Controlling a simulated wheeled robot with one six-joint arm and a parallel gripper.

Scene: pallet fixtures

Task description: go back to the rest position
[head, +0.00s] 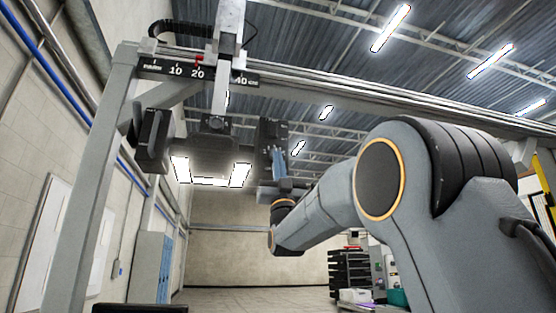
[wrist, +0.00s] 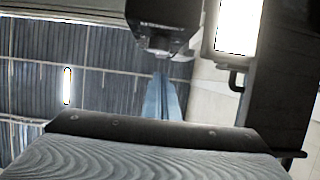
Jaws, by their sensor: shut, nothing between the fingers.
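My gripper (head: 279,162) is raised in front of me and points up toward the overhead gantry. Its blue-grey fingers are together with nothing between them. They also show in the wrist view (wrist: 160,98), just below a dark box-shaped part (wrist: 163,25). Whether the fingertips touch that part or only overlap it in the picture, I cannot tell. My arm comes in from the right of the head view.
A grey gantry beam (head: 330,88) crosses overhead, with a numbered scale (head: 190,70) and a red pointer near 20. Its left post (head: 95,190) stands close by. A dark block (head: 153,140) hangs near the post. Black stacked trays (head: 349,272) stand at the back.

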